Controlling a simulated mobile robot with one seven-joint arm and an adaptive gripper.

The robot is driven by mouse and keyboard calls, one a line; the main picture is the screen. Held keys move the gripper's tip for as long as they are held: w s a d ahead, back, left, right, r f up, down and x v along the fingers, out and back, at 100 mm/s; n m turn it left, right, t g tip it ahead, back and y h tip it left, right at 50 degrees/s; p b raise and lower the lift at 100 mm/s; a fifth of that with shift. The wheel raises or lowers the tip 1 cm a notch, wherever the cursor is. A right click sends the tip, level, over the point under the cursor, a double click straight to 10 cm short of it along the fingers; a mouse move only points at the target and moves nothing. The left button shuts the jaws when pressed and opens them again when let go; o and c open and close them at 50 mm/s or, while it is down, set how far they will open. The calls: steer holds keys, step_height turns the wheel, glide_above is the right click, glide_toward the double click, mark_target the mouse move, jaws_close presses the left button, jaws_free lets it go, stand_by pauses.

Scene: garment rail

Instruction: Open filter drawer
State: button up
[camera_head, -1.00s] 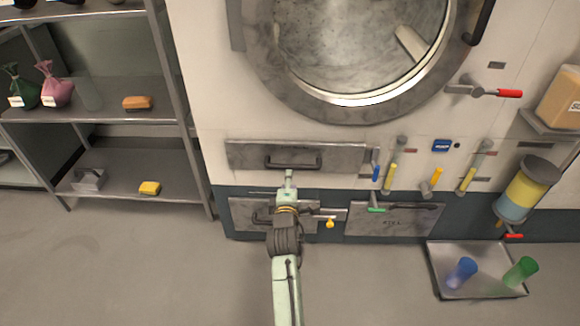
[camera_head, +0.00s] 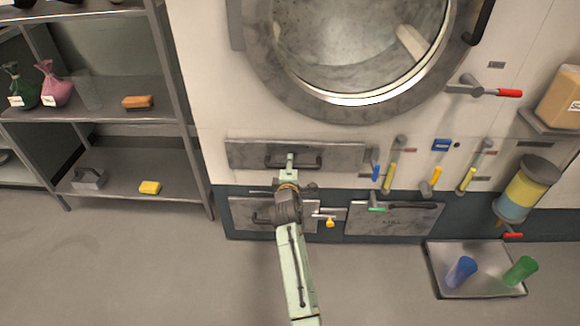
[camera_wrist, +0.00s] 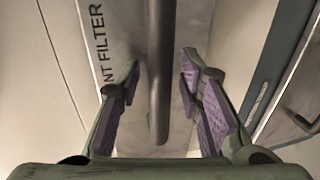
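The filter drawer is a wide, worn grey metal front (camera_head: 345,155) below the round door in the head view. It appears closed. Its dark bar handle (camera_head: 310,162) is partly covered by my gripper (camera_head: 290,160). In the wrist view, the drawer front (camera_wrist: 105,20) carries lettering ending in "NT FILTER". My gripper (camera_wrist: 160,72) is open there, with purple-padded fingers on either side of the dark handle bar (camera_wrist: 160,110). Gaps show between the bar and both pads, so the fingers are not closed on it.
Below are two more grey panels, left (camera_head: 245,213) and right (camera_head: 395,220). Several coloured levers, such as a blue one (camera_head: 376,170), stick out right of the drawer. A tray (camera_head: 440,285) with two cups lies at right. A shelf rack (camera_head: 125,172) stands left. The front floor is clear.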

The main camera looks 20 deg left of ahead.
jaws_close()
stand_by(0.6)
